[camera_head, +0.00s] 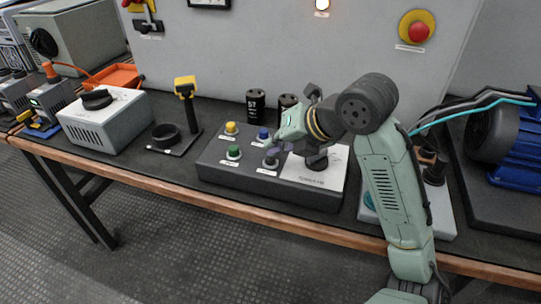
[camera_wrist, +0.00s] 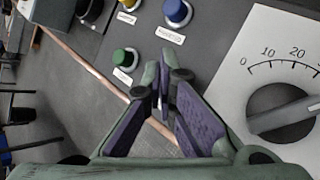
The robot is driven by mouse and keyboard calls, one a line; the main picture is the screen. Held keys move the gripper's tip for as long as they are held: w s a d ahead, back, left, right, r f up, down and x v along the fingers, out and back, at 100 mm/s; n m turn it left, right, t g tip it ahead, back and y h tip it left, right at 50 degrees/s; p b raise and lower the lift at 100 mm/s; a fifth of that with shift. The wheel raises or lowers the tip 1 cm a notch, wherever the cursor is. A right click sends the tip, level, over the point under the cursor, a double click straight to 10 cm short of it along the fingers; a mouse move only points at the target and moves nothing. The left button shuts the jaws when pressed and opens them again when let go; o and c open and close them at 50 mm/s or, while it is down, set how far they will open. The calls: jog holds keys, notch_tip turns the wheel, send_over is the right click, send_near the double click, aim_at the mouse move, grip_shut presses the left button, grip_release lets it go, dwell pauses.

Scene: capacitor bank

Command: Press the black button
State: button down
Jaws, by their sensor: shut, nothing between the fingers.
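The black button (camera_head: 270,163) is on the grey control box (camera_head: 212,165) in the head view, at the front right of a small group of buttons, with a white label below it. A green button (camera_head: 234,153) is to its left, a blue button (camera_head: 263,134) behind it and a yellow button (camera_head: 231,128) at the back left. My gripper (camera_head: 271,151) is shut and empty, its tips close above the black button; I cannot tell whether they touch. In the wrist view my gripper (camera_wrist: 165,78) hides the black button, while the green button (camera_wrist: 125,57) and blue button (camera_wrist: 177,12) show.
A dial (camera_wrist: 282,112) on a white scale plate is right of the buttons in the wrist view. Two black capacitors (camera_head: 255,104) stand behind the box. A yellow-topped post (camera_head: 186,88) stands to the left. A red emergency button (camera_head: 418,31) is on the back panel.

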jog(key=shift+f+b, duration=0.5)
jog(key=shift+f, duration=0.1)
dwell(0.3)
jog(key=shift+r, duration=0.15)
jog(key=shift+r+p, duration=0.9)
jog(key=shift+r, duration=0.35)
jog(key=shift+r+p, duration=0.5)
jog(key=shift+r, duration=0.15)
notch_tip(320, 180, up, 4)
jog(key=shift+s+a+r+p, duration=0.1)
jog(key=shift+s+a+p, duration=0.05)
jog(key=shift+p, duration=1.05)
